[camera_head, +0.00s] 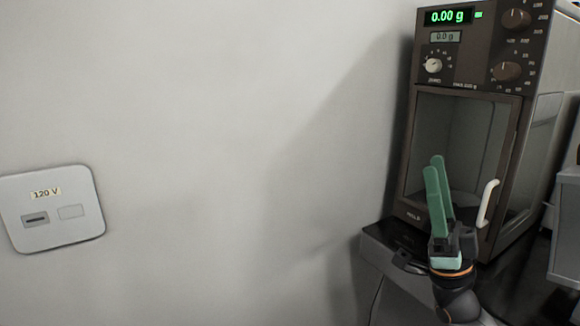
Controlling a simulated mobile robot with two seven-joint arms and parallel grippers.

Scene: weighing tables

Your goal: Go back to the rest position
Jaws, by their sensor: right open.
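My right gripper (434,170) shows at the lower right, with two green fingers pointing up. The fingers are apart with nothing between them. It stands in front of the weighing machine (402,192), overlapping its glass door in the picture; I cannot tell whether they touch. The machine is a dark brown cabinet with a shut-looking glass door (470,130), a white handle (487,203) to the right of my gripper, and a green display (448,16) reading 0.00 g. My left gripper is not in view.
The machine stands on a dark tabletop (520,285). A white wall (200,120) fills the left and middle. A wall socket (55,222) marked 120 V is at the far left. A grey box-like object (566,230) is at the right edge.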

